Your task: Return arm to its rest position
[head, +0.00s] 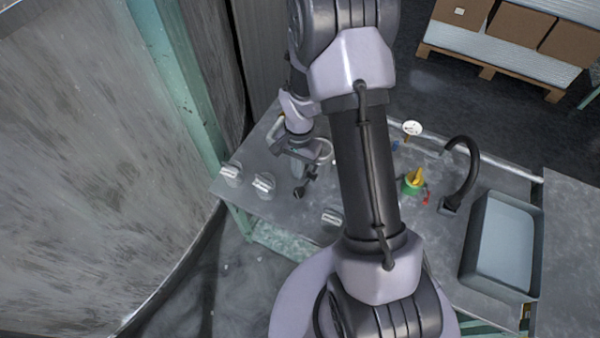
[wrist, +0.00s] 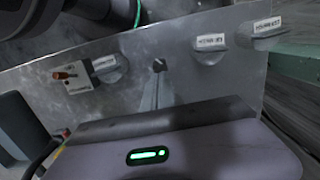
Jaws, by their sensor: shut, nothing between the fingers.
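My arm crosses the middle of the head view and reaches over a grey metal table (head: 262,207). My gripper (head: 299,191) is at the arm's far end, over the left part of the table, fingers together and empty. In the wrist view its fingers (wrist: 158,66) meet at a dark tip, in front of the gripper body with a green light. The arm hides part of the table's middle.
Grey pieces with white labels stand on the table: left (head: 230,172), beside it (head: 263,184), and near my arm (head: 332,217).

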